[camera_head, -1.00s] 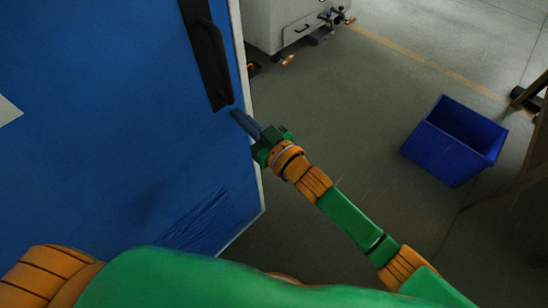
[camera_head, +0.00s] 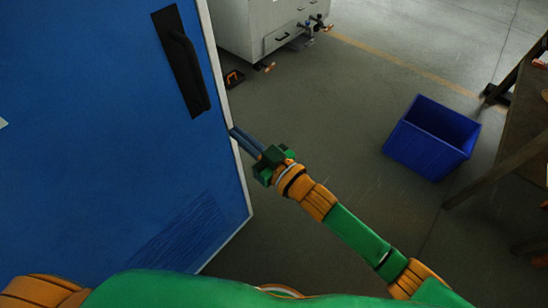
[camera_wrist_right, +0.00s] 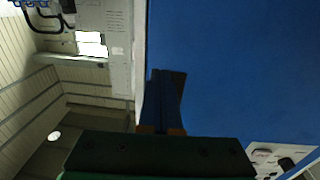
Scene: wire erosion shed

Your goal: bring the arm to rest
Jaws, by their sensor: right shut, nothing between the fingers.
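My right gripper (camera_head: 236,133) is shut and empty in the head view. Its fingertips are at the white edge of a blue door (camera_head: 110,130), below and to the right of the black door handle (camera_head: 186,68). Whether the fingertips touch the door edge I cannot tell. My right arm stretches from the lower right up to the door. In the right wrist view the shut fingers (camera_wrist_right: 164,100) point along the blue door panel (camera_wrist_right: 230,70), which fills the right side. My left gripper is not in view.
A blue bin (camera_head: 432,137) stands on the floor at the right. A wooden table (camera_head: 520,130) is at the right edge. A grey cabinet (camera_head: 262,28) stands behind the door at the top, with a small orange and black thing (camera_head: 233,78) near it. The floor between is clear.

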